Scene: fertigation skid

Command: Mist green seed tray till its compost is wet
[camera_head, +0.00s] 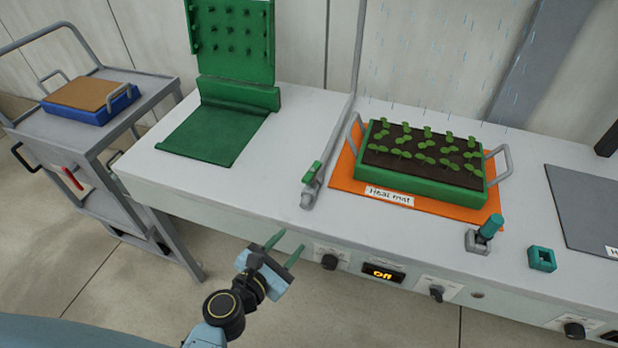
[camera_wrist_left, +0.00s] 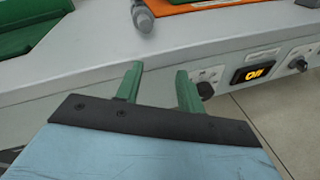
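The green seed tray (camera_head: 420,188) stands on an orange heat mat (camera_head: 347,172) in the head view. It holds seedlings in dark brown compost (camera_head: 400,160); I cannot tell how wet the compost is. Thin blue streaks of falling water (camera_head: 440,60) show above and behind the tray. A valve with a green lever (camera_head: 312,173) sits at the bench front, left of the mat, at the foot of a grey pipe. My left gripper (camera_head: 284,248) is open and empty, in front of the bench edge and below the valve. The wrist view shows its two green fingers apart (camera_wrist_left: 157,88). My right gripper is out of view.
A control panel on the bench front has black knobs and a lit display (camera_head: 382,273) reading "Off". A teal-handled part (camera_head: 490,228) and a teal block (camera_head: 541,259) sit right of the mat. A green rack (camera_head: 235,100) stands left; a trolley (camera_head: 130,75) carries a blue tray (camera_head: 90,105).

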